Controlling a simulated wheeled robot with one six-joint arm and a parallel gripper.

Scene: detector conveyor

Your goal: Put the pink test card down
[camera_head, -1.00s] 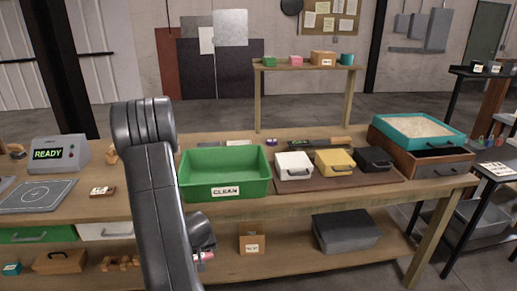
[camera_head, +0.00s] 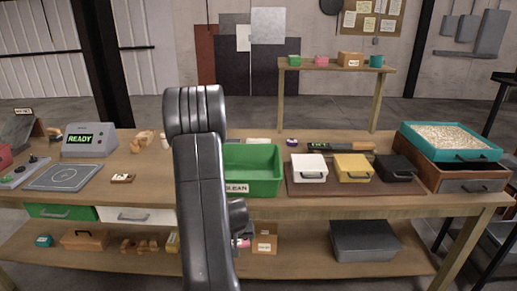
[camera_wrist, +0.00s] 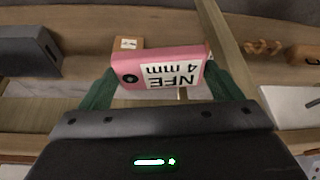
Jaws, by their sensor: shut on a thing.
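The pink test card (camera_wrist: 137,69) is between the two dark green fingers of my gripper (camera_wrist: 157,88) in the wrist view. It has a white label with upside-down text reading "NFE 4 mm" and a dark round spot at its left. My gripper is shut on it. In the head view only a small pink bit of the card (camera_head: 244,243) shows beside my arm, in front of the lower shelf and below the bench top. My arm hides most of the gripper there.
The bench (camera_head: 340,207) holds a green CLEAN bin (camera_head: 262,182), white, yellow and black boxes on a brown mat, a teal tray (camera_head: 455,154), a READY device (camera_head: 90,139) and a grey plate (camera_head: 64,178). The lower shelf (camera_head: 300,262) holds a cardboard box (camera_head: 264,240) and a grey bin (camera_head: 365,240).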

